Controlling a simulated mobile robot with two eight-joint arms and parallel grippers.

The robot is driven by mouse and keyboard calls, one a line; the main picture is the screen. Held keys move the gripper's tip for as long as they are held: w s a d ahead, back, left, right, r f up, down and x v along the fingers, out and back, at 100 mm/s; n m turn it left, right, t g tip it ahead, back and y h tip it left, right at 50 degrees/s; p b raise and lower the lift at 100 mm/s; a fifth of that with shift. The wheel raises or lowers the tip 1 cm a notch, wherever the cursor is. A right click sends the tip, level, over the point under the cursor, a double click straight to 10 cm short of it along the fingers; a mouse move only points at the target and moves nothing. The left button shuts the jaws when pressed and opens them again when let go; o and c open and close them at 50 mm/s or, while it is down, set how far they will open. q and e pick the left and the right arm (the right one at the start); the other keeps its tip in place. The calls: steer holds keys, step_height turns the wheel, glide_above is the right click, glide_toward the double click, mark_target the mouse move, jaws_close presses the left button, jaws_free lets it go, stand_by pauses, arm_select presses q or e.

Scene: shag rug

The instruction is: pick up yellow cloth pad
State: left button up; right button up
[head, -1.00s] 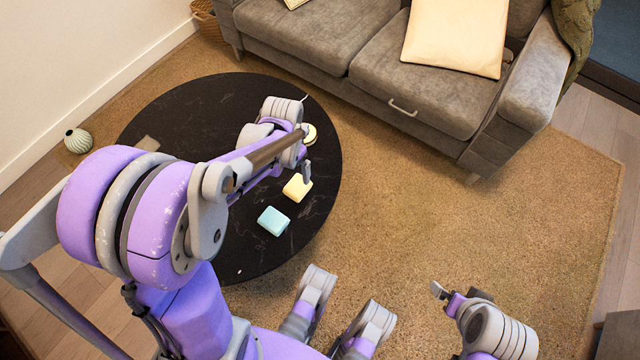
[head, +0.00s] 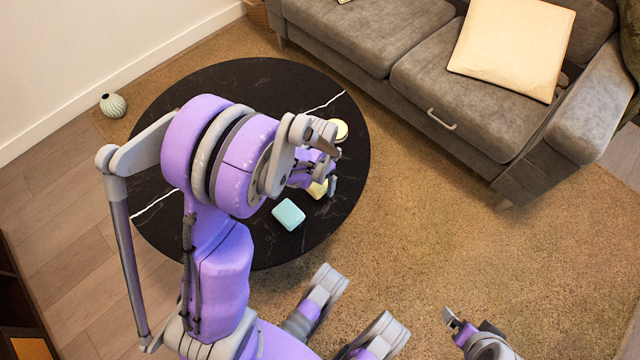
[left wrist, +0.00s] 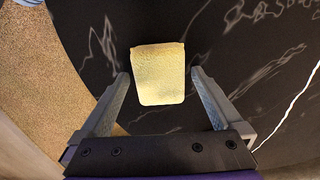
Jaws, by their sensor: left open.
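The yellow cloth pad (left wrist: 158,74) lies on the round black table (head: 250,245). In the left wrist view it sits between and slightly beyond the two open fingers of my left gripper (left wrist: 158,85), with a gap on each side. In the head view only part of the pad (head: 317,190) shows, partly hidden by my left gripper (head: 332,168). My right gripper (head: 455,322) is away from the table over the rug at the lower right; its jaws are too small to judge.
A light-blue pad (head: 289,214) lies on the table just in front of the yellow one. A round yellowish item (head: 339,129) is behind my left gripper. A grey sofa (head: 470,90) with a cream pillow (head: 511,45) stands beyond the table. A striped vase (head: 113,105) is at left.

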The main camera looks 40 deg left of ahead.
mark_target(319, 181)
arm_select(q)
steer(key=shift+f, duration=0.4)
steer(key=c, duration=1.4)
step_height(319, 181, up, 10)
steer(key=p, duration=0.3)
steer(key=shift+r+p, duration=0.1)
steer(key=shift+p, duration=0.3)
steer(key=o, duration=0.9)
steer(key=c, duration=0.6)
